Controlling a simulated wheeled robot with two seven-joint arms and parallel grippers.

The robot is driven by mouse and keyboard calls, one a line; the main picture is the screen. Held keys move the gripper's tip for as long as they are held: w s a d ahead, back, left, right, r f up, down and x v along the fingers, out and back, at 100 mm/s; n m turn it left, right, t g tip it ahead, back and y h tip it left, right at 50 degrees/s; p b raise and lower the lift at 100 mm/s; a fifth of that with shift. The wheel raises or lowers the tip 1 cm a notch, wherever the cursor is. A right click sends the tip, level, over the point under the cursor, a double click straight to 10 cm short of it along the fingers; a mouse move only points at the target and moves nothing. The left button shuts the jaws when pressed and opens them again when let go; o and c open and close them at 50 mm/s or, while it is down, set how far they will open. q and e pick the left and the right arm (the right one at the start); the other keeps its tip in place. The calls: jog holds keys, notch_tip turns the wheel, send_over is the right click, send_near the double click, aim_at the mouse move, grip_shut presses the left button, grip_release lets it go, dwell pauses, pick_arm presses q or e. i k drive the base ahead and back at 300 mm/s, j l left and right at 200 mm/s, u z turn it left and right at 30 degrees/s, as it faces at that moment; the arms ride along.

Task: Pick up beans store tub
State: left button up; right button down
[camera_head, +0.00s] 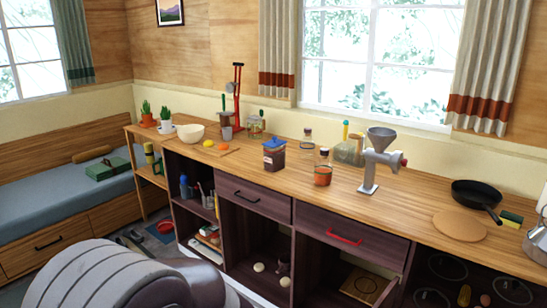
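A tub with a blue lid and dark reddish-brown contents (274,155) stands upright on the wooden counter (230,172), near its front edge. It looks like the beans store tub, but I cannot read any label on it. Its front and lid show clearly and nothing covers it. Neither of my grippers is in view. A large grey ribbed part, which looks like my own arm, fills the lower left of the picture, well in front of the counter and apart from the tub.
A jar with orange-red contents (322,174) and a metal grinder (375,160) stand right of the tub. A black pan (475,193) is farther right. Drawers and open shelves sit below.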

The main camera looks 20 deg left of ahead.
aim_at(275, 160)
jog(key=i+j, duration=0.1)
jog(key=j, duration=0.35)
jog(key=i+j, duration=0.15)
jog(key=j, duration=0.35)
jog(key=i+j+z, duration=0.1)
jog(key=j, duration=0.35)
jog(key=i+j, duration=0.1)
jog(key=j, duration=0.4)
jog(key=i+j+z, duration=0.1)
jog(key=j, duration=0.35)
jog(key=i+j+z, duration=0.1)
jog(key=i+j, duration=0.35)
jog(key=i, duration=0.2)
jog(key=i+j+z, duration=0.1)
jog(key=i+j, duration=0.45)
jog(key=i, duration=0.65)
